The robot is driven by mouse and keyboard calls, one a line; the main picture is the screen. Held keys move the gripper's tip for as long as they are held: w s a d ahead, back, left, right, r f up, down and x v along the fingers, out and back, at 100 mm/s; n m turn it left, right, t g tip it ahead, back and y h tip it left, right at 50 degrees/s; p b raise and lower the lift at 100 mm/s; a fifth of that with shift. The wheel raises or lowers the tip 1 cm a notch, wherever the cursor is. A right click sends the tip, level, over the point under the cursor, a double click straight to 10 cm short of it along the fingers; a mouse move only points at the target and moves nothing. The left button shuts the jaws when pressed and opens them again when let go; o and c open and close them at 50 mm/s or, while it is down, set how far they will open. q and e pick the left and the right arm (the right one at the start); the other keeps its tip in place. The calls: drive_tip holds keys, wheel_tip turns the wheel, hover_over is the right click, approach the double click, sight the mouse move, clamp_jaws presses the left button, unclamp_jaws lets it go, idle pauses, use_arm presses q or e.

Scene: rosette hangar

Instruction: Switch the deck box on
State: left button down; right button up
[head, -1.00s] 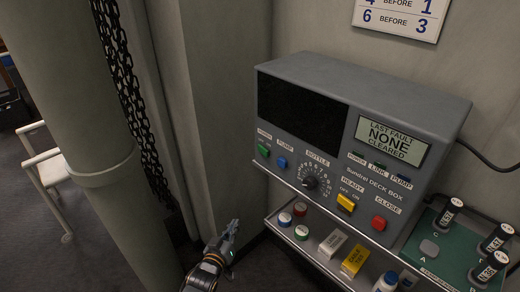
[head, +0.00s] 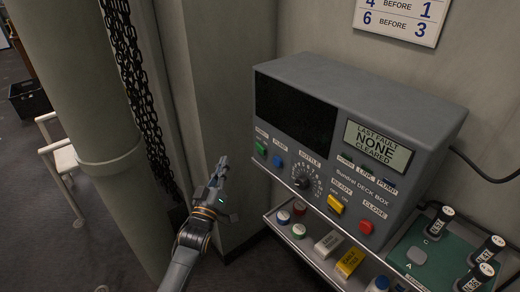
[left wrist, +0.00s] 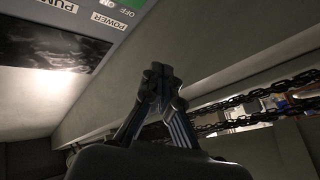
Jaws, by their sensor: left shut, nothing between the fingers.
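The grey deck box (head: 400,112) stands against the wall in the head view. Its large left screen (head: 297,112) is dark, and a smaller display (head: 378,146) reads "LAST FAULT NONE CLEARED". A green power switch (head: 261,149) sits at the panel's left end, beside a blue pump switch (head: 277,161). A bottle dial (head: 302,182), a yellow ready switch (head: 335,204) and a red close button (head: 366,227) lie to the right. My left gripper (head: 223,164) is shut and empty, left of the box and apart from it. In the left wrist view, the green switch (left wrist: 122,4) shows upside down at the top edge.
A shelf (head: 290,238) below the panel holds several caps and small boxes. A green tray (head: 437,262) with labelled cylinders stands at right. A thick column (head: 75,100) and hanging chains (head: 135,90) are at left, with a white chair (head: 62,158) beyond.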

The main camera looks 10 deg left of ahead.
sight(256, 145)
use_arm(q)
drive_tip(key=w+d+b, duration=0.4)
drive_tip(key=w+d, duration=0.2)
drive_tip(key=shift+d, duration=0.2)
idle(1.2)
drive_tip(key=shift+w, duration=0.15)
drive_tip(key=shift+w+d, duration=0.2)
drive_tip(key=shift+d, duration=0.05)
drive_tip(key=shift+d+b, duration=0.1)
drive_tip(key=shift+b, duration=0.2)
idle(0.5)
